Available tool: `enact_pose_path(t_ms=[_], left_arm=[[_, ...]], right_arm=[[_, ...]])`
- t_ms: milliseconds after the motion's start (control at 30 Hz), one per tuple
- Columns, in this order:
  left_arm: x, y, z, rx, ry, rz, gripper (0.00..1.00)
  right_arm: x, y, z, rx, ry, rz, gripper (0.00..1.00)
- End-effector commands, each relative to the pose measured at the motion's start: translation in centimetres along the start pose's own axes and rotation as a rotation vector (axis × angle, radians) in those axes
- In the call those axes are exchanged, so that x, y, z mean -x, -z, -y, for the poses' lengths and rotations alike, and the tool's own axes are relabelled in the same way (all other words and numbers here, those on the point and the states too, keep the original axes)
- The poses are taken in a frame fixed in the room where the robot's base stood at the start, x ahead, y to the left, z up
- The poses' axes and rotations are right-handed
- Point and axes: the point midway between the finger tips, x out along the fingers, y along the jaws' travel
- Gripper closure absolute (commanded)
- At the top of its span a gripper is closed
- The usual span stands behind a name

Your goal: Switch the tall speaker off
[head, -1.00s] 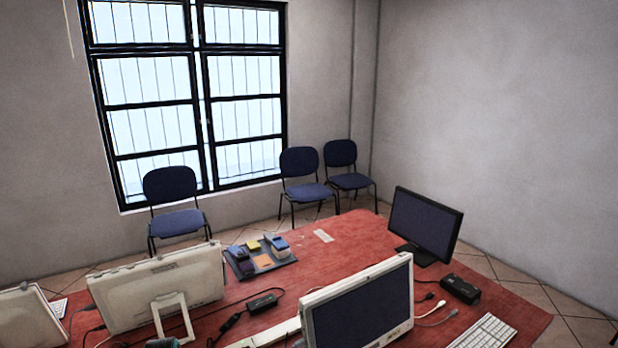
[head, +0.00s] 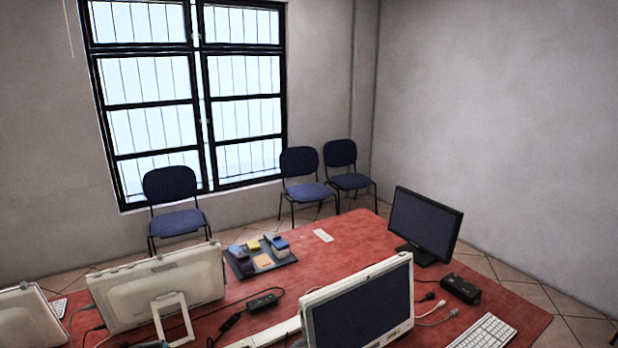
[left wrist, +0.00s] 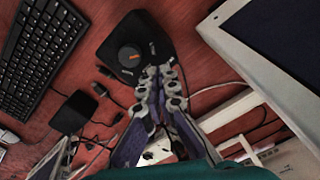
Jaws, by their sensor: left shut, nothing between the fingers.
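In the left wrist view a dark device (left wrist: 138,45) with a round knob (left wrist: 129,56) on its face stands on the red table. The knob has a small orange mark, and small sockets or controls sit to its right. This may be the tall speaker; seen from this angle, its height cannot be told. My left gripper (left wrist: 162,72) is shut and empty, its fingertips at the device's lower right edge in the picture, right of the knob. Whether they touch it cannot be told. I cannot make out a speaker in the head view. My right gripper is not in view.
In the left wrist view a black keyboard (left wrist: 40,55) lies at left, a small black box (left wrist: 73,112) below it, and a monitor (left wrist: 280,45) at right. Loose cables run around the gripper. In the head view monitors (head: 160,287) crowd the table's near side.

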Motion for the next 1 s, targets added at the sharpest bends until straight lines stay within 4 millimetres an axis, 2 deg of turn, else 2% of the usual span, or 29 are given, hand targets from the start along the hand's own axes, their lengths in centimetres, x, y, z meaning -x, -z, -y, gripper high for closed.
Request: enact_pose_path(t_ms=[667, 1000], left_arm=[[0.1, -0.3, 0.5, 0.000, 0.000, 0.000, 1.00], [2.0, -0.2, 0.4, 0.000, 0.000, 0.000, 1.00]], right_arm=[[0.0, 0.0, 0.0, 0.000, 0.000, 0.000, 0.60], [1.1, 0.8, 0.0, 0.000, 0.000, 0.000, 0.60]])
